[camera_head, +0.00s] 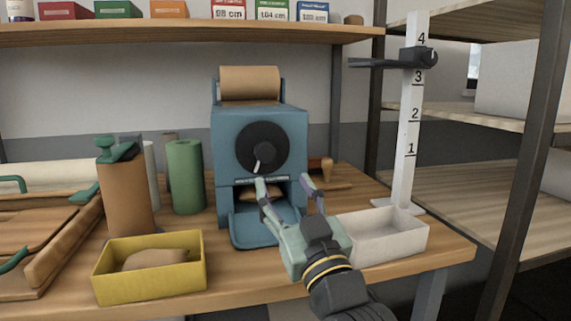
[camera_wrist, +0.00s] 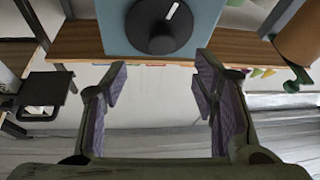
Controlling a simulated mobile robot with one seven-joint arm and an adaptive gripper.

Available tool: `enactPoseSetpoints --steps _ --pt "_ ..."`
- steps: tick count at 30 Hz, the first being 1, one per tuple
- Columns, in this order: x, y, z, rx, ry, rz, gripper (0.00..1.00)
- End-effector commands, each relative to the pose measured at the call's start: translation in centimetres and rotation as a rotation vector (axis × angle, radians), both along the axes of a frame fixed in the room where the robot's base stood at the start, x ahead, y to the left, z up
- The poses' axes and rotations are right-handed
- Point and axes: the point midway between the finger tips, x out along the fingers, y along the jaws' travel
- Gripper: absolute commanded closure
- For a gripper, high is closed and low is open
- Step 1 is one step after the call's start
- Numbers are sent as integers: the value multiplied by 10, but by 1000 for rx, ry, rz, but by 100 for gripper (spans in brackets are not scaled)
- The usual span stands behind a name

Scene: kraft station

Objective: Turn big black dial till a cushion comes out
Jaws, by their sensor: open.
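The big black dial (camera_head: 263,147) is on the front of a blue machine (camera_head: 228,150). Its white mark points down and slightly left in the head view. The dial also shows at the top of the wrist view (camera_wrist: 158,28). My gripper (camera_head: 284,186) is open and empty, just below and right of the dial in front of the machine. In the wrist view its fingers (camera_wrist: 161,75) are spread apart, not touching the dial. A brown crumpled piece, apparently a paper cushion (camera_head: 262,191), shows in the outlet below the dial, partly hidden by a finger.
A yellow bin (camera_head: 150,285) with a brown cushion (camera_head: 155,259) stands front left. A white bin (camera_head: 388,250) is right of my gripper. A numbered post (camera_head: 407,150) stands behind it. A green roll (camera_head: 186,178) and brown canister (camera_head: 126,200) are left of the machine.

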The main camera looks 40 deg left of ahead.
Motion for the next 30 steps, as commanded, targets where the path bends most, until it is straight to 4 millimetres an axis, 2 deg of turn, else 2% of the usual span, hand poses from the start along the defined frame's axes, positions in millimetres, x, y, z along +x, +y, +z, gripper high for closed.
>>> enactPoseSetpoints --steps 13,21,30 --pt "14 23 17 -5 7 3 46" --pt "41 65 33 0 4 3 46" --pt "54 83 41 -1 2 1 46"
